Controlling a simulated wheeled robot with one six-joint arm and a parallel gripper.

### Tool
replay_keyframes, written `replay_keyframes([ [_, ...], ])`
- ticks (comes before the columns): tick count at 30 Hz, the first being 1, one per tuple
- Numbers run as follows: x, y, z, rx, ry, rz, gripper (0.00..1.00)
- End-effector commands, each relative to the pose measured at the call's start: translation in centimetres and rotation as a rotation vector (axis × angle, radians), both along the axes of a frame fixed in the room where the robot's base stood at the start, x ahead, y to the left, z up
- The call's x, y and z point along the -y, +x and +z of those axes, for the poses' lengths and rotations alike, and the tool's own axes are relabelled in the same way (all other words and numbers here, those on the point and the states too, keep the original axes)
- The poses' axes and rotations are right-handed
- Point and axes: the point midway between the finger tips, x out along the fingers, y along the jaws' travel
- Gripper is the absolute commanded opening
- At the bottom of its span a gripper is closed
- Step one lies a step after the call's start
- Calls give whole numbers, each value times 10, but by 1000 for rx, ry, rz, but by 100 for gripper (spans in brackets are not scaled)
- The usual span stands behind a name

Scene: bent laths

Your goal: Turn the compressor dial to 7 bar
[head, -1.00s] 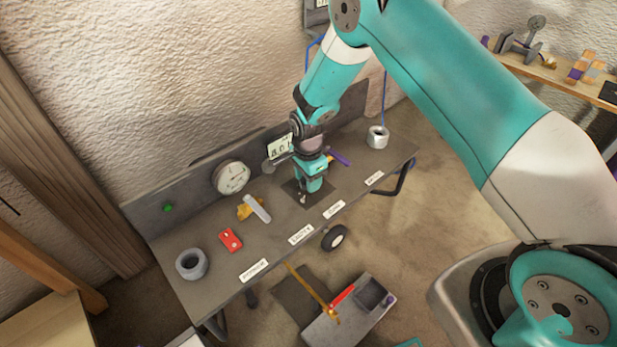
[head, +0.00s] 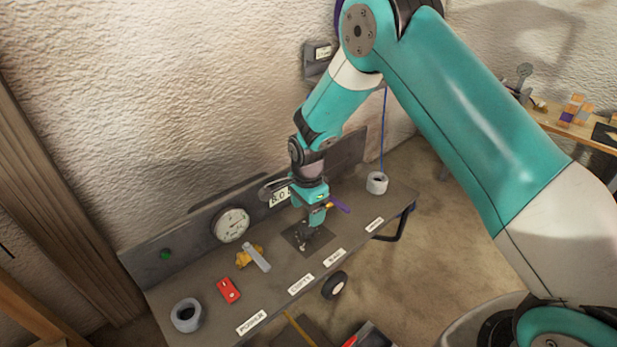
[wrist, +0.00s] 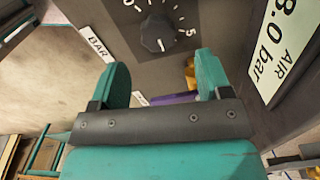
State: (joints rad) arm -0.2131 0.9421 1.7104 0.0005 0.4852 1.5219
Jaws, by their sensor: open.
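The dial (wrist: 157,33) is a dark round knob on a grey plate in the wrist view, with white numbers around it; a 0 and a 5 are readable. A white mark on the knob points toward the bottom of the picture, clockwise past the 5. My gripper (wrist: 163,78) is open and empty, its two teal fingers spread below the knob in that view and apart from it. In the head view my gripper (head: 311,222) hangs over the dark plate (head: 318,243) on the bench, partly hiding the knob there.
A display reading 8.0 bar, labelled AIR (wrist: 285,38), stands right of the dial. The bench (head: 205,268) also holds a round gauge (head: 231,224), a yellow valve with a grey lever (head: 256,257), a red switch (head: 229,290) and rolls of tape (head: 186,315). The bench front is mostly clear.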

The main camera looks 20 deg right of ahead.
Motion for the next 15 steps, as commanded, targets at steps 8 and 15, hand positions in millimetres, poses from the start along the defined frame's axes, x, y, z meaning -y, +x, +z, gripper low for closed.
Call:
replay_keyframes([
  [8, 0, 1, 73, 6, 1, -1, 71],
  [15, 1, 1, 108, 4, 0, -2, 71],
])
